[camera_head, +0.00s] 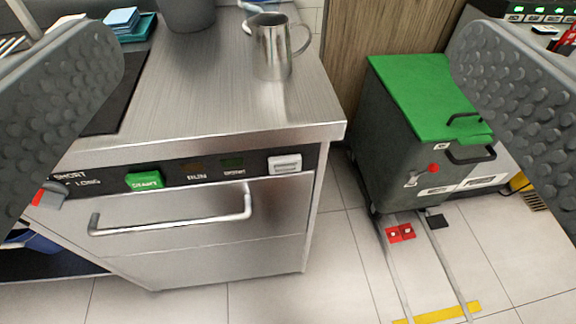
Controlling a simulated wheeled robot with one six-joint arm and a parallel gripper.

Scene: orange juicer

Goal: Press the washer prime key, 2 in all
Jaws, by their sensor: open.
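The steel washer (200,240) stands under the counter at the left, with a black control strip along its top front. On the strip are a green START key (144,181), RUN and other small lamps, and a white key (285,164) at the right end. The white key's label is too small to read, so I cannot tell for sure that it is the prime key. My gripper (290,100) is open and empty, its grey textured fingers at the left and right picture edges. The left finger hides part of the strip near the red SHORT/LONG selector (50,194).
A steel pitcher (271,48) and a grey bin (187,14) stand on the steel counter (200,110). The washer's handle (170,222) sticks out below the strip.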

